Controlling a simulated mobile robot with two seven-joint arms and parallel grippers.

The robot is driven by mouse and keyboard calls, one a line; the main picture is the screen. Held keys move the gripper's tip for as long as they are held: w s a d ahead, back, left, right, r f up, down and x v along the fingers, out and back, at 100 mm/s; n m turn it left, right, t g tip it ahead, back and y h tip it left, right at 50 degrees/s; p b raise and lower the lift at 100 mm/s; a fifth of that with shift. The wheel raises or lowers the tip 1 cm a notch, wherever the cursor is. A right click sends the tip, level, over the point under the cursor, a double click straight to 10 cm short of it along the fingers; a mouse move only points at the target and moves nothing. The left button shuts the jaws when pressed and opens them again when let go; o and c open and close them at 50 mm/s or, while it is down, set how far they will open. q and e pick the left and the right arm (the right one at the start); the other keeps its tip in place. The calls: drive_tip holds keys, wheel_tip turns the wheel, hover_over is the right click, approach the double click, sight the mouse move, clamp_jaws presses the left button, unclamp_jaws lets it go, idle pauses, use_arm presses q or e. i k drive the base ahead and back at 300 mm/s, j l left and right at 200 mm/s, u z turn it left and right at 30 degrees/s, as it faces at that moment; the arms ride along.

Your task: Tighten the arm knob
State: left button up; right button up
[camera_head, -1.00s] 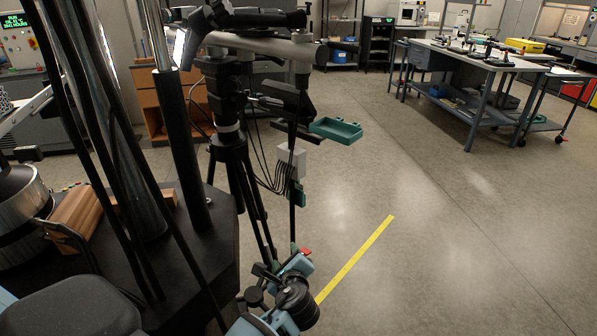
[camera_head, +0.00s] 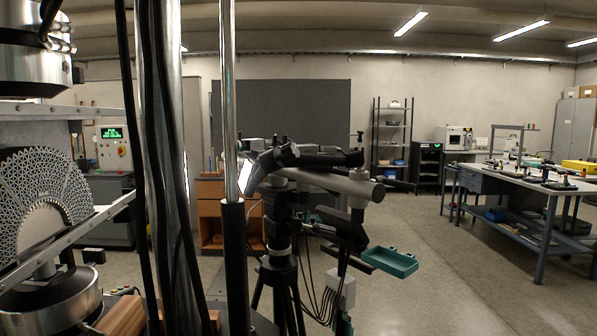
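A black tripod (camera_head: 281,225) stands in the middle of the view and carries a grey horizontal arm (camera_head: 335,182). A dark camera-like unit (camera_head: 300,158) sits above the arm. A small dark knob-like piece (camera_head: 360,135) shows above the arm's right end; I cannot tell whether it is the arm knob. Other knobs on the arm are too small or dark to make out. Neither of my grippers shows in this view.
A green tray (camera_head: 391,262) sticks out right of the tripod, below the arm. Cables hang by a pale box (camera_head: 341,291). A machine with metal columns and a patterned lattice fan (camera_head: 35,200) fills the left. A workbench (camera_head: 540,187) stands right; floor between is clear.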

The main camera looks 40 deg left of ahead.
sight(290, 152)
drive_tip(key=i+l, duration=0.65)
drive_tip(key=l, duration=0.2)
drive_tip(key=u, duration=1.7)
